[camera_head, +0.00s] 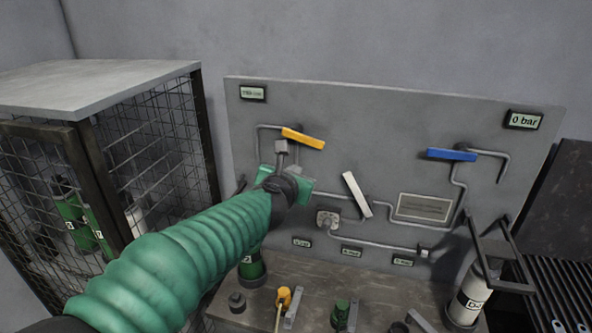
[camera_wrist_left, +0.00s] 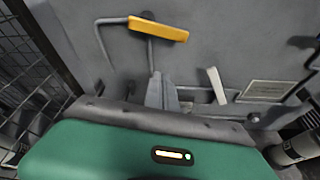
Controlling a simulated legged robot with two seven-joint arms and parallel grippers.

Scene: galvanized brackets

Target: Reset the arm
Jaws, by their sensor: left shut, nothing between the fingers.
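My left arm comes in from the lower left of the head view in a green ribbed sleeve. Its gripper (camera_head: 282,150) is in front of the left part of a grey panel (camera_head: 380,115), just below a yellow lever handle (camera_head: 303,138). In the left wrist view the gripper fingers (camera_wrist_left: 162,90) are together and empty, and the yellow handle (camera_wrist_left: 158,29) is above them, apart from them in the picture. A white lever (camera_head: 356,194) and a blue lever (camera_head: 451,155) are further right on the panel. My right gripper is not in view.
A mesh cage (camera_head: 150,140) with green and white cylinders inside stands at the left. A white cylinder (camera_head: 468,297) stands in a dark frame at the lower right. A bench (camera_head: 320,283) below the panel holds small fittings and a green cylinder (camera_head: 252,270). Pipes run across the panel.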

